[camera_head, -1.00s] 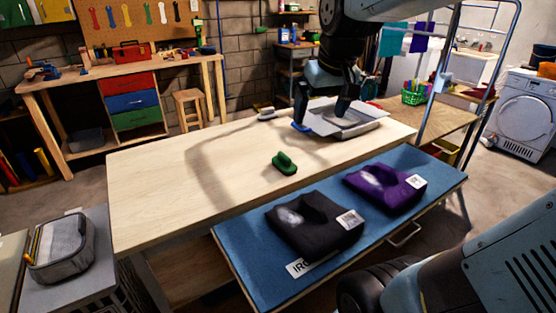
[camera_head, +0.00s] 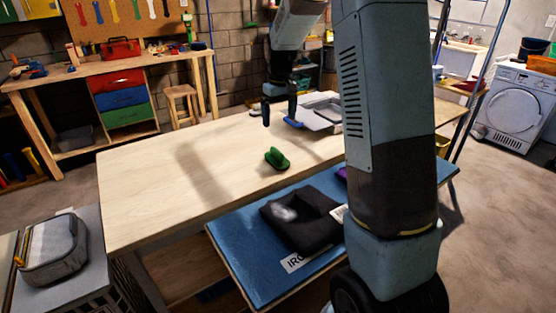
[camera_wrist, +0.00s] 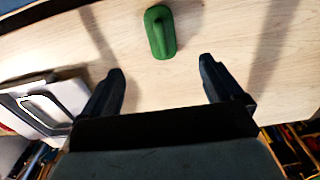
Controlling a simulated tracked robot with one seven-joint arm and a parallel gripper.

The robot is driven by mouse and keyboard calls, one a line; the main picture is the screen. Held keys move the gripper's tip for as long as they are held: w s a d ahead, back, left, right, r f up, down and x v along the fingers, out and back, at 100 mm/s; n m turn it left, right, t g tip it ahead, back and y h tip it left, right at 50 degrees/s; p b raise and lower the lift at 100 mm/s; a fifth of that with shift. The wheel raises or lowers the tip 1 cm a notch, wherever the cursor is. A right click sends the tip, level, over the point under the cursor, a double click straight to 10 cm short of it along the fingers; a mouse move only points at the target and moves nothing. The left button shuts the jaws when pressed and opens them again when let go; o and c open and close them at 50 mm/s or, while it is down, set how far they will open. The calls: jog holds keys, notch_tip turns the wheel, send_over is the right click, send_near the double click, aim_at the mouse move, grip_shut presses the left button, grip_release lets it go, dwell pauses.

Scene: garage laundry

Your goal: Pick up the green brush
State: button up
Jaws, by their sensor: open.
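The green brush (camera_head: 277,158) lies on the light wooden table (camera_head: 180,175), right of its middle. It also shows in the wrist view (camera_wrist: 160,32) at the top centre, beyond my fingertips and between their lines. My gripper (camera_head: 279,108) is above the far side of the table, behind the brush in the head view. Its two black fingers are apart and empty in the wrist view (camera_wrist: 160,72). It does not touch the brush.
A blue board (camera_head: 240,245) with a dark folded garment (camera_head: 300,225) lies along the near side. The table's left half is clear.

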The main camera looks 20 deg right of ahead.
aim_at(277, 150)
jog(key=f, duration=0.5)
jog(key=w+f, duration=0.1)
jog(key=f, duration=0.9)
jog(key=shift+w+a+f, duration=0.2)
jog(key=shift+f, duration=0.2)
jog(key=shift+c, duration=0.2)
jog(key=c, duration=1.2)
jog(key=shift+o, duration=0.2)
jog(key=shift+r, duration=0.15)
